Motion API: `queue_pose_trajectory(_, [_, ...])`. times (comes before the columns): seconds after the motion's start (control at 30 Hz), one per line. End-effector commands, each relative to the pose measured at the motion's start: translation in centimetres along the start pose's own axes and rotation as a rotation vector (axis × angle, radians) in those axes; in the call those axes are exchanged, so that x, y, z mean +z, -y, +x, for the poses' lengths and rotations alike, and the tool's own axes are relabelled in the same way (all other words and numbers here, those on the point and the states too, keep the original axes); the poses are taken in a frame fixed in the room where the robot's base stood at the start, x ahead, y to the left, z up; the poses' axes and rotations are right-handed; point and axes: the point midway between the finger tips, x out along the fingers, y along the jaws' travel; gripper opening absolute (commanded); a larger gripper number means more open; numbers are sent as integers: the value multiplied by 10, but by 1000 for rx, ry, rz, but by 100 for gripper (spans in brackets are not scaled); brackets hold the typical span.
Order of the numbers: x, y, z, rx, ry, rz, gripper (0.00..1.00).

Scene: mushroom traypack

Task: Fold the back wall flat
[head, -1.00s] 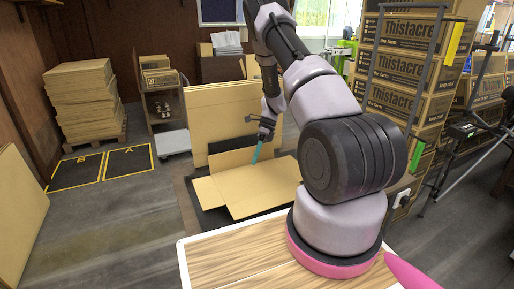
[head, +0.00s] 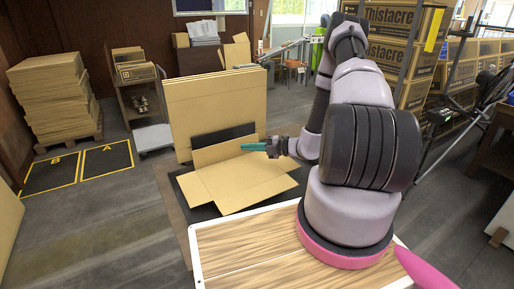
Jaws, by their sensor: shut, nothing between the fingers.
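The cardboard tray blank (head: 243,183) lies opened out on a dark mat (head: 199,212). Its back wall (head: 218,152) is the narrow panel along the far edge and looks raised or steeply tilted. A side flap (head: 190,191) extends at the left. My gripper (head: 243,147) is shut and empty, with its teal fingers pointing left. In the picture the fingers overlap the right end of the back wall; I cannot tell whether they touch it.
Large flat cardboard sheets (head: 213,101) stand upright behind the mat. A wooden-topped table (head: 235,247) is in front. Stacked boxes (head: 401,55) stand at the right, and a cardboard pile (head: 52,96) at the left.

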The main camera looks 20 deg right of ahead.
Motion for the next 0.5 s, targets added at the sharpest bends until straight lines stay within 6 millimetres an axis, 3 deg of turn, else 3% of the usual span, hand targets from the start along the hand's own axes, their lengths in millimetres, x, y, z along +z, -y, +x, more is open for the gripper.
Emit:
queue_pose_trajectory(0.2, [1,1,46,-2,-3,-3,0])
queue_pose_trajectory(0.5, [26,1,68,-2,-1,-2,0])
